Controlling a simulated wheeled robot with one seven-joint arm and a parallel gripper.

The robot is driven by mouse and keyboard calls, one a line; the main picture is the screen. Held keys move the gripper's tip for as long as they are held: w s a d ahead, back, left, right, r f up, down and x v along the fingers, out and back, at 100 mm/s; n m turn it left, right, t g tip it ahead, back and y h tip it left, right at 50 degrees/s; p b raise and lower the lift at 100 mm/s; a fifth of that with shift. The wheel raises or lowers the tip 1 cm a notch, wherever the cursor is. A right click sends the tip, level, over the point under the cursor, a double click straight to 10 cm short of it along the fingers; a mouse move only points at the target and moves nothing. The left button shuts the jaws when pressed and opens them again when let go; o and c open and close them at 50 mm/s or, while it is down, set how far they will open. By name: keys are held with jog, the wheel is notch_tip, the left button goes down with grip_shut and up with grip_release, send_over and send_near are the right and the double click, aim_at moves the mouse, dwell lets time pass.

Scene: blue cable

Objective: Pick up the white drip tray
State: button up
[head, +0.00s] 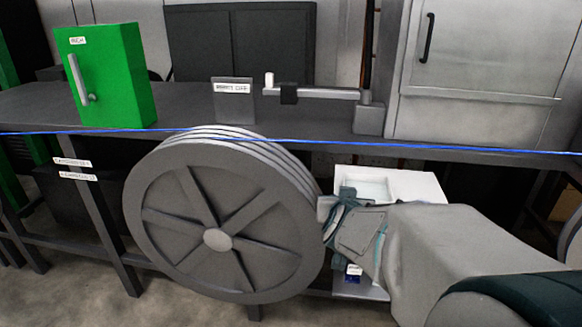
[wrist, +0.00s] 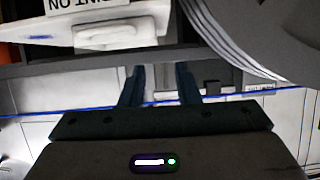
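The white drip tray (head: 408,183) lies behind my gripper (head: 336,212) in the head view, below the bench edge and right of the large grey wheel. My gripper and arm cover its lower part. In the wrist view a white tray-like surface with a recessed part (wrist: 108,38) shows at the upper left, beyond the fingertips. My gripper (wrist: 160,72) is open there, its two dark fingers apart with nothing seen between them. I cannot tell the exact gap between fingertips and tray.
A large spoked wheel (head: 193,205) stands close left of my gripper. A taut blue cable (head: 290,140) runs across the bench (head: 180,100) front, above my gripper. A green box (head: 115,85) and a grey cabinet (head: 475,60) stand on the bench.

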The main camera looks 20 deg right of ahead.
aim_at(367, 196)
jog(key=shift+h, duration=0.3)
jog(key=b+x, duration=0.1)
jog(key=x, duration=0.3)
jog(key=b+x, duration=0.1)
jog(key=x, duration=0.3)
jog(key=shift+w+d, duration=0.15)
jog(key=shift+d, duration=0.25)
jog(key=shift+f+x, duration=0.15)
jog(key=shift+x, duration=1.15)
jog(key=shift+f+x, duration=0.2)
jog(key=shift+x, duration=1.15)
grip_shut()
